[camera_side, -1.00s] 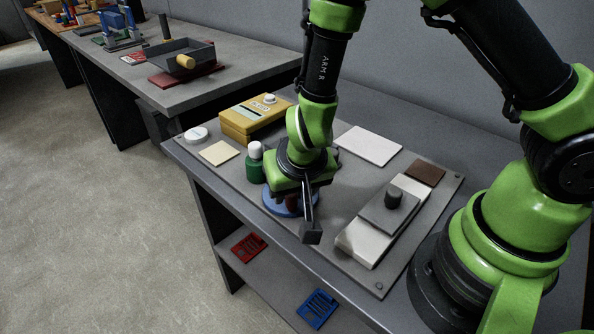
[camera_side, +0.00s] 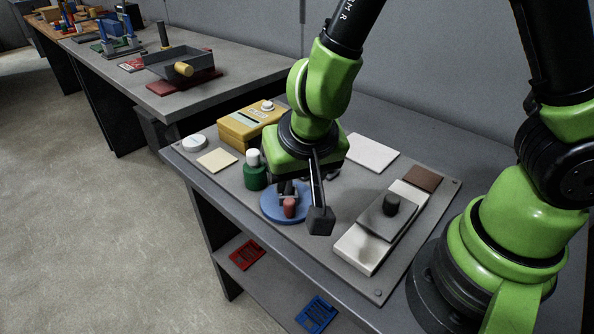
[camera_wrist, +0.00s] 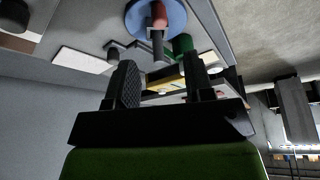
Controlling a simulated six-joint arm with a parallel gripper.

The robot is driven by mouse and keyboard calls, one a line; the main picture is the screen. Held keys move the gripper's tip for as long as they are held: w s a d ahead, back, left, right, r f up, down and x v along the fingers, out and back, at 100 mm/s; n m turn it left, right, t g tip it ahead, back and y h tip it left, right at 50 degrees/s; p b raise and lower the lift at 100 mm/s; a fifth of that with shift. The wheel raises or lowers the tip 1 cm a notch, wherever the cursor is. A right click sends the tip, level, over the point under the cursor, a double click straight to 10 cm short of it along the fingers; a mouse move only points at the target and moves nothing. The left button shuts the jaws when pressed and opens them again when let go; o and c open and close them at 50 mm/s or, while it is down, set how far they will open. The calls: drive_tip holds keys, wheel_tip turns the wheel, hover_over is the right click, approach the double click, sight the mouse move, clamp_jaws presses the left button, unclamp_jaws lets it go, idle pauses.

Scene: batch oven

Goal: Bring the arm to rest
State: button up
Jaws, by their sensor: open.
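My gripper (camera_side: 304,207) hangs above the front middle of the grey work board (camera_side: 225,180). Its jaws are apart and I see nothing between them. In the wrist view my gripper (camera_wrist: 160,75) shows two separate dark fingers. Below it a blue round dish (camera_side: 270,208) sits on the board, with a small red cylinder (camera_side: 289,208) at it. The dish (camera_wrist: 134,22) and the red cylinder (camera_wrist: 158,14) also show in the wrist view, beyond the fingertips. One finger partly overlaps the dish in the side view, so part of it is hidden.
A green bottle with a white cap (camera_side: 254,172) and a yellow box (camera_side: 240,128) stand left of my gripper. A white slab (camera_side: 357,247) with a black-knobbed grey block (camera_side: 376,222) lies right, near a brown square (camera_side: 424,178). A white plate (camera_side: 372,152) lies behind.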

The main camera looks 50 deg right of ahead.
wheel_tip(320, 180, up, 14)
drive_tip(key=a+r+n+t+y, duration=0.1)
drive_tip(key=t+y, duration=0.3)
drive_tip(key=y, duration=0.2)
drive_tip(key=s+d+r+h, duration=0.1)
drive_tip(key=s+d+r, duration=0.2)
drive_tip(key=s+d, duration=0.4)
drive_tip(key=s, duration=0.5)
drive_tip(key=shift+s+n+g+h, duration=0.2)
drive_tip(key=shift+n+g+h, duration=0.1)
drive_tip(key=shift+g+h, duration=0.1)
drive_tip(key=shift+w+d, duration=0.1)
